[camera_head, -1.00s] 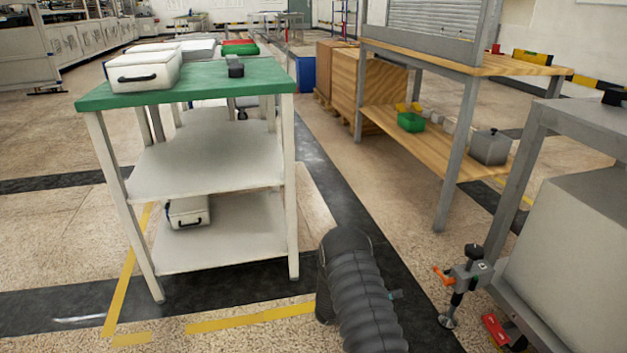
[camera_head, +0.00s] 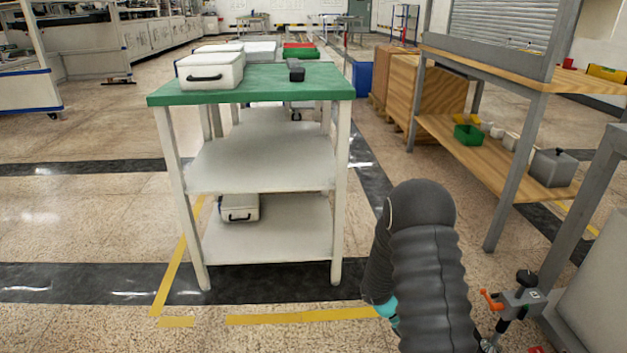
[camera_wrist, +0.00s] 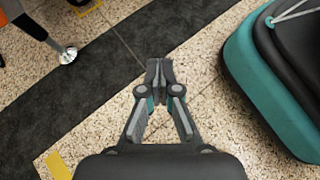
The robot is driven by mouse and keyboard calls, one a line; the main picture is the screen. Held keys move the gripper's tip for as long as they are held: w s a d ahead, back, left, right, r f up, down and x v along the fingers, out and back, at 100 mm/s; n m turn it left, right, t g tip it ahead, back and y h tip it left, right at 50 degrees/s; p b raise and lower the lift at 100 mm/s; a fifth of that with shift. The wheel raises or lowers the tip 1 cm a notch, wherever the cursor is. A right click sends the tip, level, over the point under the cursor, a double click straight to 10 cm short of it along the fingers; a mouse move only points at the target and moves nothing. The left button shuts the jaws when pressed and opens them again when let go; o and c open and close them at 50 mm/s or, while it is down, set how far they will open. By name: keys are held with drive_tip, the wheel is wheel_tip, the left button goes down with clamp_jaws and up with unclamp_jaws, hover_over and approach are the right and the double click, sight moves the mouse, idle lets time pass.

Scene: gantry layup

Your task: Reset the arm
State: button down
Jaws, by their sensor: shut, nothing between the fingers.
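My gripper (camera_wrist: 159,72) shows in the wrist view, pointing down over the speckled floor. Its two fingers meet at the tips, and nothing is between them. My arm (camera_head: 425,260), in a dark ribbed cover, rises at the lower right of the head view. It is folded, and the gripper is hidden in that view. A teal and black part of my own base fills the right of the wrist view.
A green-topped cart (camera_head: 330,82) with white cases (camera_head: 210,72) stands ahead, left of my arm. A wooden workbench (camera_head: 478,150) and a grey frame (camera_head: 590,190) stand to the right. Open floor lies left, with black lanes and yellow tape (camera_head: 300,317).

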drive_tip(key=s+a+r+m+t+y+p, duration=0.2)
drive_tip(key=s+a+r+m+t+y, duration=0.1)
drive_tip(key=r, duration=1.1)
drive_tip(key=s+a+r+m+t+y+p, duration=0.2)
drive_tip(key=s+a+r, duration=0.5)
drive_tip(key=r, duration=0.6)
drive_tip(key=s+a+r+m+t+y+p, duration=0.3)
drive_tip(key=s+a+r+m+t+y, duration=0.1)
drive_tip(key=r, duration=1)
drive_tip(key=s+a+m+t, duration=0.1)
drive_tip(key=s+m+t, duration=0.1)
drive_tip(key=shift+r+m+t, duration=0.3)
drive_tip(key=shift+r+t, duration=0.05)
drive_tip(key=shift+t, duration=0.05)
